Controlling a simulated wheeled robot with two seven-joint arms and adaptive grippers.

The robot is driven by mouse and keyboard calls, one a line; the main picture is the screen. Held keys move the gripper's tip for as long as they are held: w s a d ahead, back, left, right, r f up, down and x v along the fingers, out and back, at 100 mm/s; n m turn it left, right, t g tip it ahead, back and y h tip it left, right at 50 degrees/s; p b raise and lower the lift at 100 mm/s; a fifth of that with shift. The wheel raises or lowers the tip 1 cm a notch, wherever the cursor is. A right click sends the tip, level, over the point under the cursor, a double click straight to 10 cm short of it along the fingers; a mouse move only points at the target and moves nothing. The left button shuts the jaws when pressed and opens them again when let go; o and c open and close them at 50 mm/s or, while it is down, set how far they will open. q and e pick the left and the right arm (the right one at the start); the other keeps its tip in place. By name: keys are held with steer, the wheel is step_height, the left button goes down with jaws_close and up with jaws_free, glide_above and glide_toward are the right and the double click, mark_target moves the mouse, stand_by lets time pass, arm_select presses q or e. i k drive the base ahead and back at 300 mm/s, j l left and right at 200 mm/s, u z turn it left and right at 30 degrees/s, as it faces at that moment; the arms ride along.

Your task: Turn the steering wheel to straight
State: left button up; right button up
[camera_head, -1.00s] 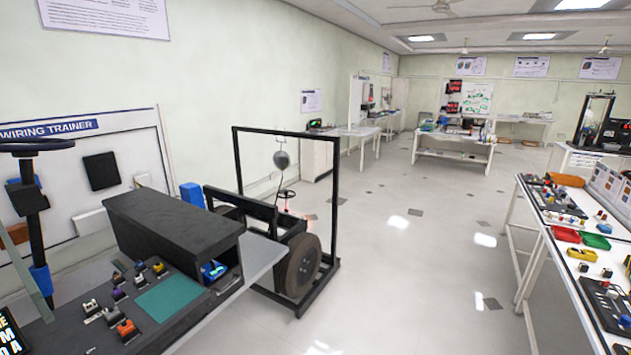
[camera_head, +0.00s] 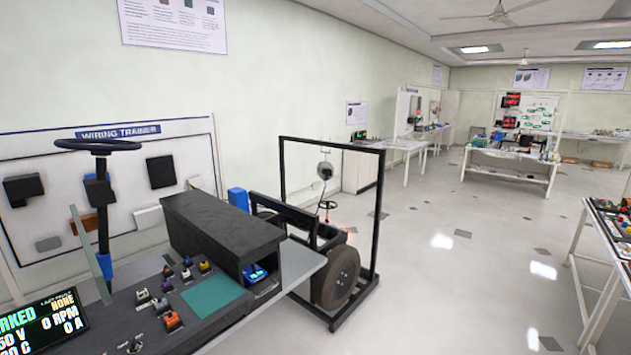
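A dark steering wheel (camera_head: 98,146) tops an upright column (camera_head: 103,225) with a blue lower part, at the left by the bench. The wheel is seen nearly edge-on, so I cannot tell its turn angle. A smaller steering wheel (camera_head: 327,205) with a reddish stem stands in the chassis rig, whose black frame (camera_head: 381,210) holds a large dark road wheel (camera_head: 340,278). Neither of my grippers is in view.
A bench with a black box (camera_head: 225,235), a green pad (camera_head: 213,297) and several small switches stands in front. A display (camera_head: 45,325) is at lower left. A table (camera_head: 590,250) is at right. The floor (camera_head: 450,290) between is clear.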

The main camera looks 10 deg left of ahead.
mark_target(105, 150)
steer(key=u, duration=1.65)
steer(key=l, duration=0.25)
